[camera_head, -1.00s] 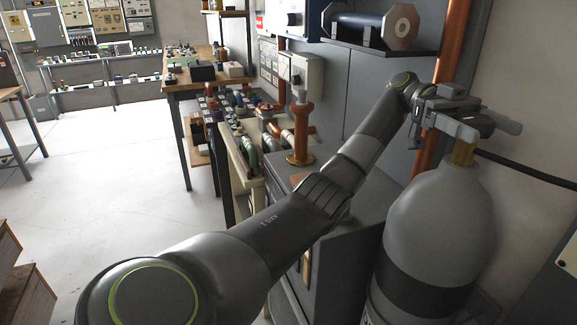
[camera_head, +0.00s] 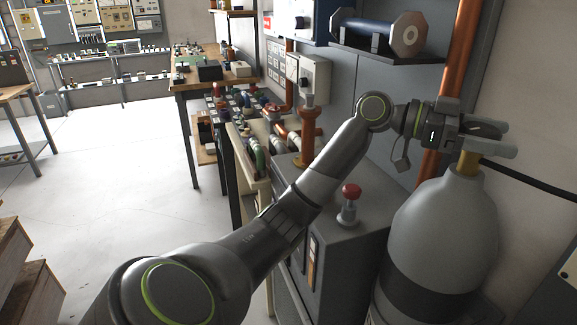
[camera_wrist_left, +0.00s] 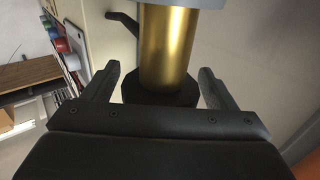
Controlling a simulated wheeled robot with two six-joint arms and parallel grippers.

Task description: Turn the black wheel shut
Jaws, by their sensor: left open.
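The black wheel (camera_head: 484,128) sits on top of the brass valve neck (camera_head: 467,161) of a grey gas cylinder (camera_head: 443,218), at the right of the head view. My left gripper (camera_head: 493,139) is at the wheel's height, with its fingers spread on either side of it and pointing right. In the left wrist view, the black wheel (camera_wrist_left: 160,92) and brass neck (camera_wrist_left: 168,45) show between the open fingers of my left gripper (camera_wrist_left: 157,88). I cannot tell whether the fingers touch the wheel. My right gripper is not in view.
A copper pipe (camera_head: 463,85) rises close behind the gripper, and a black cable (camera_head: 527,178) runs along the wall. A grey cabinet with a red knob (camera_head: 352,191) stands left of the cylinder, under my arm. A shelf (camera_head: 390,50) hangs above. The floor (camera_head: 110,150) at left is clear.

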